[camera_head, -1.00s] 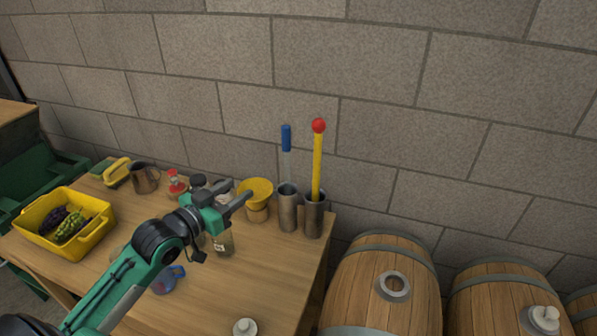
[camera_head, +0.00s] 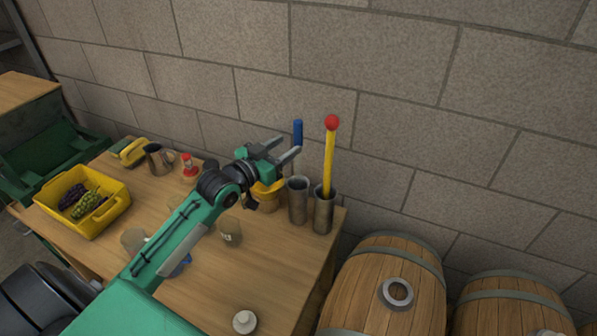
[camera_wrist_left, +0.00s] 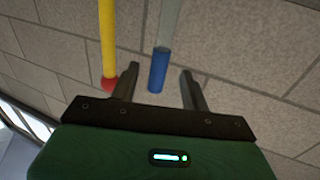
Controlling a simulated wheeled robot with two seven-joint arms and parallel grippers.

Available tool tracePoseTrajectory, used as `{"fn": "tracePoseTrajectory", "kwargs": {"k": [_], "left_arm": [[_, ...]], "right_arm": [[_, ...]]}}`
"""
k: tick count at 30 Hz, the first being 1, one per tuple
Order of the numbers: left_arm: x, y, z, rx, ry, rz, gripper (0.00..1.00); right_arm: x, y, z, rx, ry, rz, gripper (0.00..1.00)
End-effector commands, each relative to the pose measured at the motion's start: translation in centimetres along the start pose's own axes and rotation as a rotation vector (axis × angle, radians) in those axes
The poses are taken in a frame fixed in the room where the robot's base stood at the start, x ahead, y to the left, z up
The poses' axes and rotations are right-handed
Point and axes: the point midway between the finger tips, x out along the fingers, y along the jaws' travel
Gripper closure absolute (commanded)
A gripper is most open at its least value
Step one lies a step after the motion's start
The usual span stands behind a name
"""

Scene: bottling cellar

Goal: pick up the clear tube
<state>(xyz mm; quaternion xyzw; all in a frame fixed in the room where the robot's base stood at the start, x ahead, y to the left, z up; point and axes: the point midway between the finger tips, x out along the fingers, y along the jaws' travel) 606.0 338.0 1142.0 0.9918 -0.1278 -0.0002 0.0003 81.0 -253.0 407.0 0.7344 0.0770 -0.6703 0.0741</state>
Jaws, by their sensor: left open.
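The clear tube (camera_wrist_left: 170,22) has a blue end piece (camera_head: 298,131) and stands upright in the left of two grey metal cylinders (camera_head: 298,201). My left gripper (camera_head: 288,149) is open at the height of the blue end, with one finger partly over the tube in the head view. In the left wrist view, the blue end shows between the two open fingers (camera_wrist_left: 160,72), with gaps on both sides. I see no contact. The tube's lower part is hidden in the cylinder. My right gripper is not in view.
A yellow rod (camera_head: 328,165) with a red ball stands in the right cylinder (camera_head: 323,214), close beside the tube. A yellow container (camera_head: 267,196) stands left of the cylinders on the wooden table (camera_head: 215,290). The block wall is behind. Barrels (camera_head: 385,265) stand at right.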

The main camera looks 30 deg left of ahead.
Motion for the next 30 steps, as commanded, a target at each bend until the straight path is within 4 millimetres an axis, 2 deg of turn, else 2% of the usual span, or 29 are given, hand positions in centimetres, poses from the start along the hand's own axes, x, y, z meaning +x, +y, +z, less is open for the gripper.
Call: {"fn": "tracePoseTrajectory", "kwargs": {"k": [5, 11, 15, 25, 30], "left_arm": [[0.9, 0.0, -0.2, 0.0, 0.0, 0.001, 0.54], [3.5, -0.1, -0.6, -0.001, 0.0, 0.0, 0.54], [5.1, -0.1, -0.2, -0.001, 0.0, 0.0, 0.54], [5.6, 0.0, 0.1, 0.0, -0.001, 0.001, 0.54], [5.6, 0.0, 0.0, 0.0, -0.001, 0.001, 0.87]], "right_arm": [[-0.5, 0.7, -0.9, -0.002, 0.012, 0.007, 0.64], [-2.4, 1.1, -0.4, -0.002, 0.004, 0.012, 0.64], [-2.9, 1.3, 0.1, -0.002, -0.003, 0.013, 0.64], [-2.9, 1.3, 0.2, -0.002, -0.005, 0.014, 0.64], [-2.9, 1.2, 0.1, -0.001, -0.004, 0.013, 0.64]]}}
